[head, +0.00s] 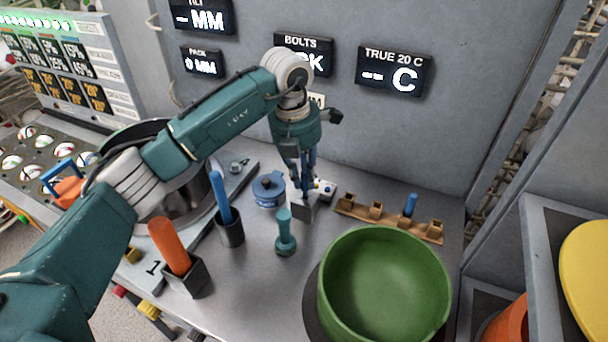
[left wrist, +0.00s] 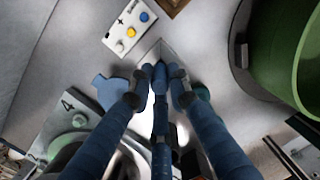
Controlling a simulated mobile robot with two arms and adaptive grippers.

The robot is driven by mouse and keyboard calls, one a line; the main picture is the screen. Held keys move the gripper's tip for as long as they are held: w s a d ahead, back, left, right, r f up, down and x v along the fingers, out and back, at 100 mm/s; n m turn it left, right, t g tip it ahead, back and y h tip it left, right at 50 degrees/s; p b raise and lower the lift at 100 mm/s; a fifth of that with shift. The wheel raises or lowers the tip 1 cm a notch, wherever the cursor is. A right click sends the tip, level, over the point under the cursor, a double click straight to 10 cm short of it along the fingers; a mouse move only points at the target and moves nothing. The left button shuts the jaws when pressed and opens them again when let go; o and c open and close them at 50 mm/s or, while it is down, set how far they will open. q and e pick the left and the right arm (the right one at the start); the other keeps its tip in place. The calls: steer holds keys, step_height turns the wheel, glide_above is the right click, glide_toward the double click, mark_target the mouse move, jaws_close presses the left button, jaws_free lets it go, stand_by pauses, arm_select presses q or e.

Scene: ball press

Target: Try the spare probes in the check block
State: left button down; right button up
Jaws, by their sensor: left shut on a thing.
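My left gripper (head: 304,186) points down at the small grey check block (head: 301,208) near the back wall. In the left wrist view, the left gripper (left wrist: 160,88) is shut on a slim blue probe (left wrist: 160,120) between its two blue fingers. The probe's far end is at the check block (left wrist: 154,50); I cannot tell whether it is in a hole or just above. A brown probe rack (head: 374,212) stands to the right along the wall, with one short blue probe (head: 410,203) upright in it and other places empty. My right gripper is out of view.
A white button box (head: 324,188) stands right beside the block. A blue lidded pot (head: 268,190), a teal handled tool (head: 285,238) and holders with blue (head: 220,196) and orange (head: 168,244) handles stand left. A large green bowl (head: 384,290) fills the front right.

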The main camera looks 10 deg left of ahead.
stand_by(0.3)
arm_select(q)
steer(key=shift+f+b, duration=0.6)
steer(key=shift+f, duration=0.15)
steer(key=shift+f, duration=0.1)
steer(key=shift+f+b, duration=0.5)
steer(key=c, duration=1.6)
jaws_free()
steer(key=shift+o, duration=0.2)
step_height(320, 180, up, 12)
steer(key=s+a, duration=0.1)
